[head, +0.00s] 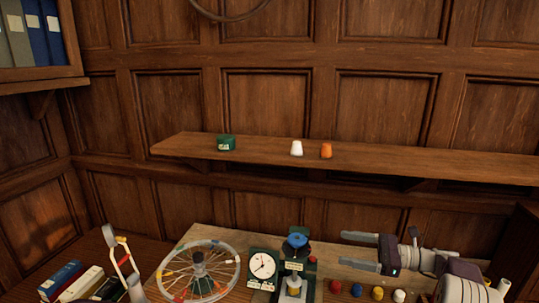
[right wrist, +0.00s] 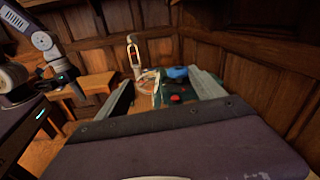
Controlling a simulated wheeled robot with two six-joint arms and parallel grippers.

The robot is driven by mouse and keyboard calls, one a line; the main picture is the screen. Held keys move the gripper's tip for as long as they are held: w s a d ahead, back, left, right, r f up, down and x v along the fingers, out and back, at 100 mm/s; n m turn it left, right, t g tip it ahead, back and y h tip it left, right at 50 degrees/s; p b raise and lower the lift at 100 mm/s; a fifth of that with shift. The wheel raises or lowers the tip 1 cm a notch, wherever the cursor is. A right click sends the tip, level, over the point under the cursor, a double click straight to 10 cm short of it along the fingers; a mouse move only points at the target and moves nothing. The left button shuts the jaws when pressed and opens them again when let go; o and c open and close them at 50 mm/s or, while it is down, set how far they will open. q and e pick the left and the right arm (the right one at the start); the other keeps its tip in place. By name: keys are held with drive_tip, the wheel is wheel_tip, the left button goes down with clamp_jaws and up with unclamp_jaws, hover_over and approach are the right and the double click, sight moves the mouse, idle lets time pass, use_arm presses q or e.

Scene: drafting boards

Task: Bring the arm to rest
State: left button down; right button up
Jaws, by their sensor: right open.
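My right gripper (head: 341,249) comes in from the right in the head view, over the right part of the workbench (head: 222,236). Its two grey fingers are apart with nothing between them. In the right wrist view the fingers of this gripper (right wrist: 160,76) are spread, with bench objects beyond them. My left arm does not show in the head view. A part of it, with a dark pointed end (right wrist: 73,87), shows at the left of the right wrist view. Whether its jaws are open cannot be made out.
A spoked wheel (head: 225,262), a dial gauge (head: 262,265) and a blue-topped device (head: 297,246) stand left of my right gripper. Several coloured knobs (head: 357,289) lie below it. A wall shelf (head: 255,149) holds a green box, a white and an orange item.

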drive_tip(key=s+a+n+g+h, duration=0.5)
drive_tip(key=s+a, duration=0.6)
drive_tip(key=a, duration=0.6)
drive_tip(key=s+d+f+n+g+h, duration=0.1)
drive_tip(key=s+d+f+n+h, duration=0.25)
drive_tip(key=s+f, duration=0.35)
drive_tip(key=s+d+f+n+g+h, duration=0.15)
drive_tip(key=s+f+n+h, duration=0.35)
drive_tip(key=s, duration=0.5)
drive_tip(key=w+d+f+n+t+h, duration=0.1)
drive_tip(key=d+f+n+t+h, duration=0.2)
drive_tip(key=d+n, duration=0.3)
drive_tip(key=shift+d+f+n+b, duration=0.3)
drive_tip(key=shift+d+f+n, duration=0.05)
drive_tip(key=shift+d+f, duration=0.35)
drive_tip(key=shift+w+f, duration=0.1)
